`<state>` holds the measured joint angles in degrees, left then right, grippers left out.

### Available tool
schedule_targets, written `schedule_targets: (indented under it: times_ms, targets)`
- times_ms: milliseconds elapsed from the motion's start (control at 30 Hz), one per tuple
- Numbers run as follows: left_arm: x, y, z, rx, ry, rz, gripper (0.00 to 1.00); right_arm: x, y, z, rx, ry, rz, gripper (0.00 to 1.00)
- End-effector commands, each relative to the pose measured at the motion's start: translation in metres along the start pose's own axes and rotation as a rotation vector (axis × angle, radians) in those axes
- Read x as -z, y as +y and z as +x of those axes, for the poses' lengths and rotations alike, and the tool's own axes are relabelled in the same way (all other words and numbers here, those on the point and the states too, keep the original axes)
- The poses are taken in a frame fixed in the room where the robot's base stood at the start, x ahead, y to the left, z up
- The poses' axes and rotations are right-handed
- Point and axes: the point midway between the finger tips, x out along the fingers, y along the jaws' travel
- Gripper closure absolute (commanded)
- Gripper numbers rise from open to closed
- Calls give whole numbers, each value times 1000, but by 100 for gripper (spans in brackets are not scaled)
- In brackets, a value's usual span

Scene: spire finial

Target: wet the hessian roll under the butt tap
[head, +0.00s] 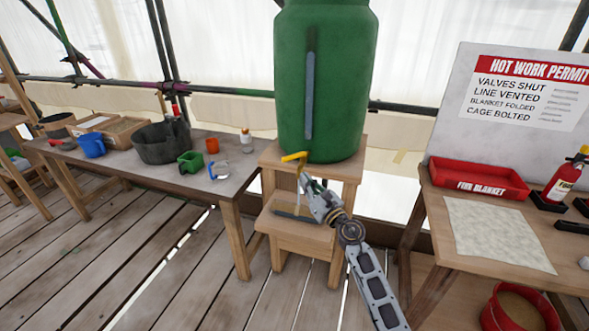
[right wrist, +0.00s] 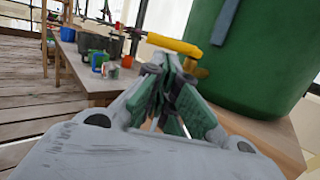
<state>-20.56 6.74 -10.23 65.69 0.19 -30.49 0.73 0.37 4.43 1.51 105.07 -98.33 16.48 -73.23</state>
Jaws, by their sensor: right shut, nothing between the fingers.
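The green butt (head: 325,80) stands on a wooden stand, with a tap with a yellow lever (head: 294,157) low on its front. My right gripper (head: 304,183) is shut and empty, just below and beside the tap. In the right wrist view its fingers (right wrist: 165,78) are together beneath the yellow lever (right wrist: 175,44); I cannot tell whether they touch it. A shallow dark tray (head: 296,212) lies on the stand's lower step under the tap, partly hidden by my gripper. I cannot make out a hessian roll or running water. My left gripper is not in view.
The right table holds a red tray (head: 478,178), a pale cloth (head: 495,232) and an extinguisher (head: 565,180).

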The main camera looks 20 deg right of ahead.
Motion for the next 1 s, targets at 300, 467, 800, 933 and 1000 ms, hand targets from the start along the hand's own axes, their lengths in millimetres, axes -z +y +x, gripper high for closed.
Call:
schedule_targets:
  times_ms: [300,467,800,933,1000]
  targets:
    - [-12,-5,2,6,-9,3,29,-1,0,27,0,-1,1,100]
    - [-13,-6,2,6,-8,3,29,0,0,40,1,-1,0,100]
    - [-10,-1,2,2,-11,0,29,0,0,64,0,0,0,100]
    - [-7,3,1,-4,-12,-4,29,0,0,70,-1,-1,0,100]
    - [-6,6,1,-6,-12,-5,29,0,0,72,-1,0,0,100]
